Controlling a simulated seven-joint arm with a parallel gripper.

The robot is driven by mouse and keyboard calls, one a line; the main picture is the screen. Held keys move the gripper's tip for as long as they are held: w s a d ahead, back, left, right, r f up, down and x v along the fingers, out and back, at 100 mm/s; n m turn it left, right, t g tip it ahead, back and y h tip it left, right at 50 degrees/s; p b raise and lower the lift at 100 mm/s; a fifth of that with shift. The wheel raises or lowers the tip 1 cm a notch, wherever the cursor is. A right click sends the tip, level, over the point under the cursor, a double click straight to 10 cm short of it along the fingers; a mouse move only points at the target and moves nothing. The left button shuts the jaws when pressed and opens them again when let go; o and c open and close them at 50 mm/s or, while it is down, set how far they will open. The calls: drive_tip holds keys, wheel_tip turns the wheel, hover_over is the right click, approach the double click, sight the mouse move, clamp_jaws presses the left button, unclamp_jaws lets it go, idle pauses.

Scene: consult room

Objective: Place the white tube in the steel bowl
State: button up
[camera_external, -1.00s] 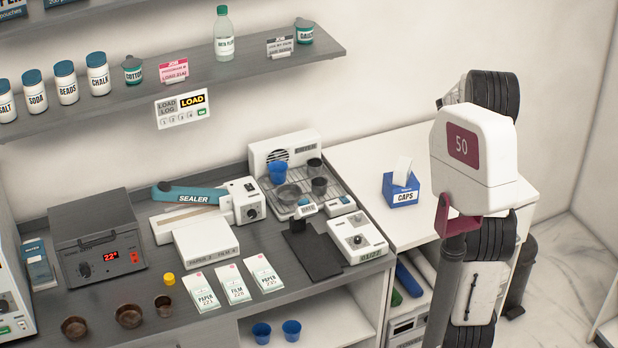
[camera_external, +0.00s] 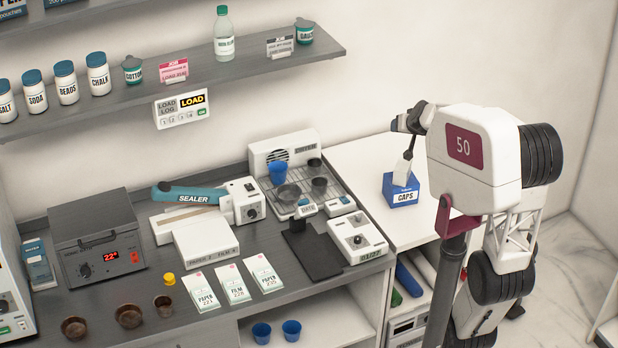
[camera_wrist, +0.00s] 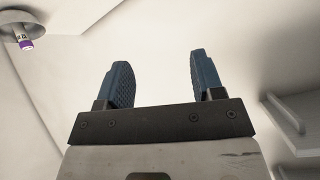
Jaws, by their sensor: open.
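My gripper (camera_external: 399,124) is at the end of the raised arm, above the blue CAPS box (camera_external: 402,194) in the external view. In the wrist view its two blue fingers (camera_wrist: 160,82) stand apart with nothing between them. I cannot surely identify the white tube. A pale roll-like thing (camera_external: 424,264) lies in the open shelf under the white counter, partly hidden by my arm.
A white device (camera_external: 357,237) and a dark pad (camera_external: 313,254) are in front. The wall shelf (camera_external: 230,65) overhangs the back. The white counter (camera_external: 372,158) is mostly clear.

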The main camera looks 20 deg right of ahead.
drive_tip(key=s+a+f+n+g, duration=0.1)
drive_tip(key=s+a+f+g, duration=0.1)
drive_tip(key=s, duration=0.8)
drive_tip(key=s+a+f+n+g, duration=0.1)
drive_tip(key=s+a, duration=0.4)
drive_tip(key=s, duration=0.5)
drive_tip(key=s+a+f+n+g, duration=0.2)
drive_tip(key=s+a+g, duration=0.2)
drive_tip(key=s, duration=0.6)
drive_tip(key=shift+s+a+f+g+y, duration=0.25)
drive_tip(key=shift+s+f+g+y, duration=0.05)
drive_tip(key=shift+f, duration=0.1)
